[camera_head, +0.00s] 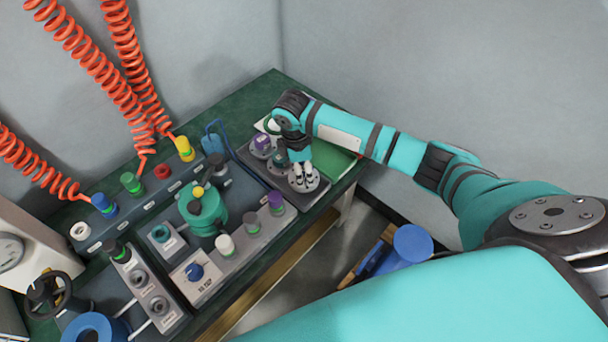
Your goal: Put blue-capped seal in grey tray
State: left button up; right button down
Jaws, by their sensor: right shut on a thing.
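A small blue-capped piece (195,272) stands on the light plate marked "TO TEST" at the front of the bench. A dark grey tray (251,160) lies at the far right of the bench and holds round grey pieces, one purple-topped (262,143) and one teal-topped (280,158). My right gripper (303,177) points down over the tray's right end. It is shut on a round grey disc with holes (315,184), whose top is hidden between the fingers. I cannot tell whether the disc touches the tray. My left gripper is out of view.
A row holds white-capped (225,244), grey-capped (251,223) and purple-capped (276,203) pieces. A teal device (205,212) stands behind it. Orange coiled hoses (85,50) hang at the left. A green book-like item (335,158) lies beside the tray.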

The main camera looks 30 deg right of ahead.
jog(key=shift+w+d, duration=0.25)
jog(key=shift+w, duration=0.2)
jog(key=shift+f, duration=1.75)
jog(key=shift+f, duration=0.15)
jog(key=c, duration=0.6)
grip_release()
jog(key=shift+c, duration=0.2)
jog(key=r, duration=0.4)
jog(key=a+r, duration=0.1)
jog(key=r, duration=0.7)
jog(key=shift+w+a+r+p, duration=0.1)
jog(key=shift+w+a+p, duration=0.05)
jog(key=shift+w+p, duration=0.15)
jog(key=shift+s, duration=0.1)
